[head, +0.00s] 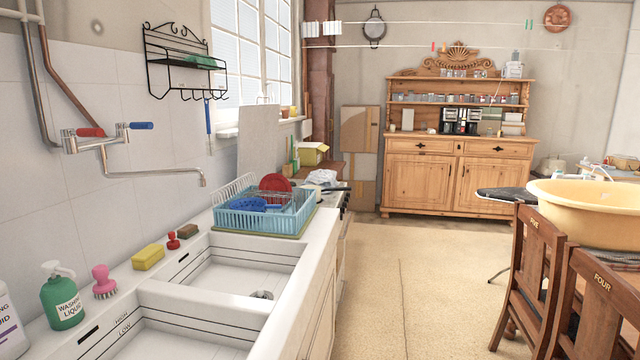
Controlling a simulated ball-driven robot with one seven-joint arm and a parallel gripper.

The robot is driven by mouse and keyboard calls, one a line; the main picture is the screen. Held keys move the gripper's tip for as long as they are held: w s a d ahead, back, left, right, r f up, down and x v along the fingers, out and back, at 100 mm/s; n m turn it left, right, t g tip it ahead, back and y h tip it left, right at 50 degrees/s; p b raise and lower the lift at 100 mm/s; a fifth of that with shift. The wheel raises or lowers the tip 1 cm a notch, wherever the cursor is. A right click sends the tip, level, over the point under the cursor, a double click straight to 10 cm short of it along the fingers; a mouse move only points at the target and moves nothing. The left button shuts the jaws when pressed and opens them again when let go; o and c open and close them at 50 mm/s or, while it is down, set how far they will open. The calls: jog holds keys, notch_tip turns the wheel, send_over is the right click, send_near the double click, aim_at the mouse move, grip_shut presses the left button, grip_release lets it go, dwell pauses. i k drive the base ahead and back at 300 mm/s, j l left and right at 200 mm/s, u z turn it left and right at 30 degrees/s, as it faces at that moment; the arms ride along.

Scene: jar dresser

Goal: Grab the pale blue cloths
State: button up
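A crumpled pale heap (322,177), white with a bluish tint, lies on the counter past the dish rack, towards the wall side. It looks like cloth, but it is small here, and I cannot tell whether it is one cloth or more. A dark object, perhaps a pan, sits just in front of it and hides its lower edge. No other pale blue cloth is clear in the head view. My gripper is not in view.
A blue dish rack (262,222) with a red item stands beyond the white double sink (150,300). A wall tap (150,172) reaches over the sink. Chairs (530,270) and a yellow basin (590,215) are at right. The floor (400,290) between is open towards the wooden dresser (420,180).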

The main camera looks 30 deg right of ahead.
aim_at(320, 181)
jog(key=i+l+u, duration=0.15)
jog(key=i+l, duration=1.15)
jog(key=i+l+u, duration=0.15)
jog(key=l, duration=0.25)
jog(key=i+l, duration=0.3)
jog(key=i+l+u, duration=0.15)
jog(key=l, duration=0.25)
jog(key=i+l, duration=0.25)
jog(key=i+l+u, duration=0.1)
jog(key=l, duration=0.35)
jog(key=i+l, duration=0.15)
jog(key=l, duration=0.35)
jog(key=i+l+u, duration=0.15)
jog(key=l, duration=0.35)
jog(key=i+l, duration=0.15)
jog(key=l, duration=0.4)
jog(key=i+l+u, duration=0.15)
jog(key=l, duration=0.9)
jog(key=i+u, duration=0.05)
